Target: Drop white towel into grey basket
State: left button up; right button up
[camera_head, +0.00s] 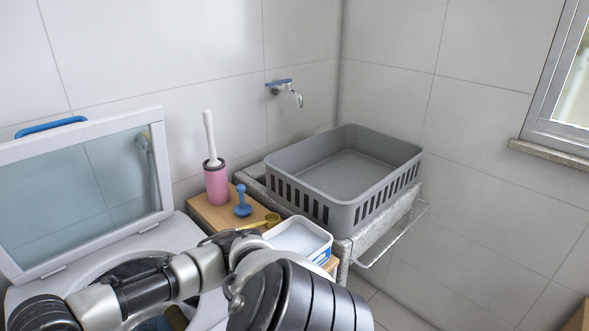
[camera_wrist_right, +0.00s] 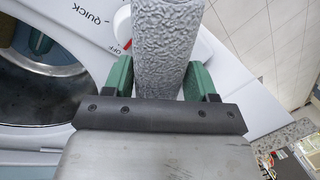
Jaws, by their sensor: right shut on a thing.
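The white towel (camera_wrist_right: 165,45) looks light grey, rough and rolled in the right wrist view. My right gripper (camera_wrist_right: 162,75) is shut on it, with a green finger on each side. The towel's far end is cut off by the top of that view. The grey basket (camera_head: 290,205) stands on the granite counter in the head view, with slotted sides and an open top. Its visible floor looks empty. My arm links fill the lower part of the head view, and neither gripper's fingers can be made out there. My left gripper is not seen.
The washing machine (camera_head: 190,230) has its glass lid (camera_head: 80,200) raised at left. A wooden stand (camera_head: 205,213) holds a pink brush holder (camera_head: 217,184) and a blue plunger (camera_head: 242,204). A white tub (camera_head: 305,238) sits before the basket. A tap (camera_head: 290,93) is on the wall.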

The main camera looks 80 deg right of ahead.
aim_at(348, 186)
jog(key=k+z, duration=0.1)
jog(key=z, duration=0.25)
jog(key=k+z, duration=0.1)
jog(key=z, duration=0.3)
jog(key=k+l+z, duration=0.1)
jog(key=z, duration=0.25)
